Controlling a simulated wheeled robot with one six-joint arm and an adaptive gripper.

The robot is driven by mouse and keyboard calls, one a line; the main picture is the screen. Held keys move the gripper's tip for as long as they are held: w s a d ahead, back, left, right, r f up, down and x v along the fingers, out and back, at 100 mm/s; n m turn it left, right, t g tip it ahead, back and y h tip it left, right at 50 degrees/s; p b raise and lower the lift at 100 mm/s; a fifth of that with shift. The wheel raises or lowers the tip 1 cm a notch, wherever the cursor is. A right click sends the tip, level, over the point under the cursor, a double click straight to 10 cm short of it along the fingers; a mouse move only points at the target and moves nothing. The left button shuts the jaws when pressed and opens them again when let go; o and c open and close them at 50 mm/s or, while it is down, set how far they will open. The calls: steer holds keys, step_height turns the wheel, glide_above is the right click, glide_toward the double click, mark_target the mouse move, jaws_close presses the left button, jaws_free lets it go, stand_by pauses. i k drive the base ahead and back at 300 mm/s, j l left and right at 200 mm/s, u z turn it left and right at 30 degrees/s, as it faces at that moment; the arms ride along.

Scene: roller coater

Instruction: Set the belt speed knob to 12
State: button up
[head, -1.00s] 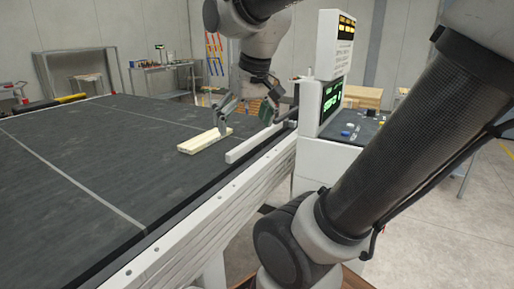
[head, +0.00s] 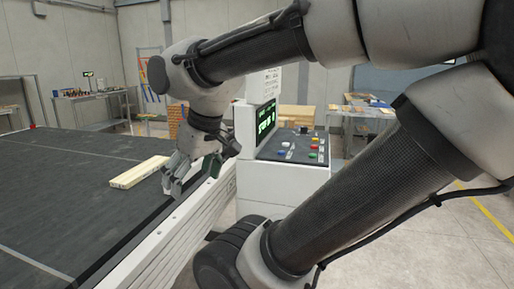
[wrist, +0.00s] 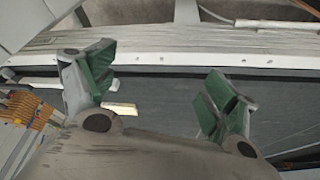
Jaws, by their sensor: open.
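The control console stands right of the belt in the head view, with a sloped dark panel (head: 293,146). On the panel are a blue control (head: 282,152), a small black knob (head: 303,130) and coloured buttons. The marks are too small to read, so I cannot tell which control is the belt speed knob or its setting. A screen (head: 265,120) with green characters stands at the panel's left. My gripper (head: 192,178) is open and empty near the belt's side rail, left of the console. In the wrist view its green-padded fingers (wrist: 156,90) are spread apart.
A pale wooden board (head: 140,172) lies on the dark belt (head: 60,190), left of my gripper. The white side rail (head: 165,232) runs between belt and console. My arm links cover much of the right side. Tables with items stand behind.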

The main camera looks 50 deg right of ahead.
mark_target(304, 130)
steer(key=z, duration=1.9)
